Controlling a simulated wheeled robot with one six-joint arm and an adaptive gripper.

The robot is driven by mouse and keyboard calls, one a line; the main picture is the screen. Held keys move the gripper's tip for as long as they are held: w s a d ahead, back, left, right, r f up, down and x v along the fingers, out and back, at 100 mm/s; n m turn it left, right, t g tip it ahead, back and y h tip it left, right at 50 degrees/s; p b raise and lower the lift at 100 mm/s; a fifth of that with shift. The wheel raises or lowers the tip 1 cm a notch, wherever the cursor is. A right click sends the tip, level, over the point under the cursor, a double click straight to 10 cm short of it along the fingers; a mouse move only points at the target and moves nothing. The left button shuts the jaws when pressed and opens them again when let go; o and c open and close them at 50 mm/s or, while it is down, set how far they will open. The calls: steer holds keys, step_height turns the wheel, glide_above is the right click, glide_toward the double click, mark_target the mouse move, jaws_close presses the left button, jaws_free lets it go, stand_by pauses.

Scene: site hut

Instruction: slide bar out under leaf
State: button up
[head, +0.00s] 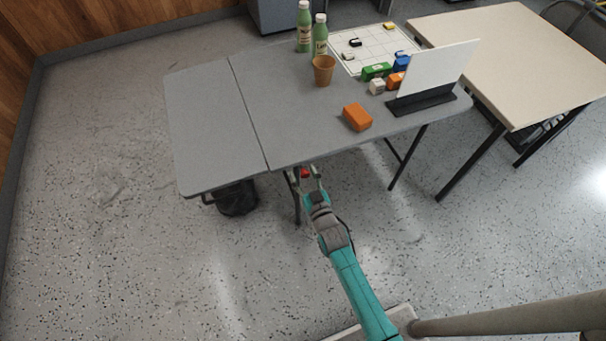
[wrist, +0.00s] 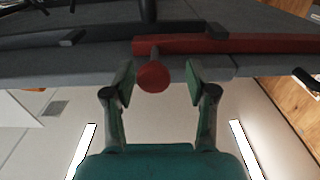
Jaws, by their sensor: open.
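The grey table (head: 300,125) has a leaf (head: 205,125) on its left side, divided from it by a dark seam. The leaf looks about level with the tabletop. In the wrist view a red bar (wrist: 235,43) lies along the underside of the table, with a round red knob (wrist: 153,77) hanging from its left part. My gripper (wrist: 160,82) is open, with one finger on each side of the knob and gaps showing. In the head view my gripper (head: 309,178) is at the table's front edge, right of the seam, with the red knob (head: 304,172) partly hidden.
On the tabletop stand two green bottles (head: 304,28), a brown cup (head: 324,70), an orange block (head: 357,116), several other blocks and a white panel (head: 438,70) on a dark base. A black bin (head: 238,199) stands under the leaf. Floor left of the leaf is clear.

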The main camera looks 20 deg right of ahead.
steer(key=s, duration=1.2)
stand_by(0.3)
steer(key=s+r+g, duration=0.1)
steer(key=s+r, duration=0.2)
steer(key=s, duration=0.7)
steer(key=s+r+g, duration=0.1)
steer(key=s+r, duration=0.1)
steer(key=s, duration=0.7)
steer(key=s+r+g, duration=0.1)
steer(key=s+r, duration=1.1)
steer(key=shift+s+r, duration=0.15)
steer(key=shift+r, duration=0.2)
